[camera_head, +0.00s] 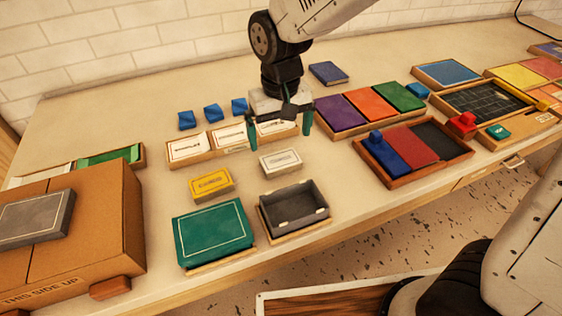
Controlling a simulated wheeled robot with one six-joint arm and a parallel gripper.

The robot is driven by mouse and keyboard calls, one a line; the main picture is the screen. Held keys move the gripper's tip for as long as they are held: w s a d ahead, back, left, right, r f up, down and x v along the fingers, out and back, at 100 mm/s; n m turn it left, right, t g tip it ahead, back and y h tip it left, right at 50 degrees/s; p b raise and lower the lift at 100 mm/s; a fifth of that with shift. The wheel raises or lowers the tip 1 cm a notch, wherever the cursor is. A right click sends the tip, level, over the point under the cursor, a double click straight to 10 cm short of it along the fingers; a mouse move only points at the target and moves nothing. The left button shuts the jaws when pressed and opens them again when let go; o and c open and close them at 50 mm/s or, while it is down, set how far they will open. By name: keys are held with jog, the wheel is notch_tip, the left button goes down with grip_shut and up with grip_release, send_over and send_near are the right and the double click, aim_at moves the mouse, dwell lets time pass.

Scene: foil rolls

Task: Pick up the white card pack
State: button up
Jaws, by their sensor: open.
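A small white card pack (281,162) with a printed label lies flat on the table, just behind a dark grey open box. My gripper (280,137) points down with its two green-tipped fingers spread apart. In the picture it is just above and behind the white pack, with nothing between the fingers. I cannot tell its exact height over the table. A yellow pack (211,184) of similar shape lies to the left of the white one.
A wooden tray of white cards (188,146) sits behind, partly hidden by my gripper. The dark grey box (294,208) and a green box (211,234) are in front. A large cardboard box (105,215) stands at left. Coloured trays (415,155) fill the right.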

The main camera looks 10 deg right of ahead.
aim_at(281, 159)
notch_tip(281, 159, down, 7)
jog(key=shift+f, duration=0.1)
jog(key=c, duration=1)
jog(key=shift+c, duration=0.2)
notch_tip(281, 159, up, 10)
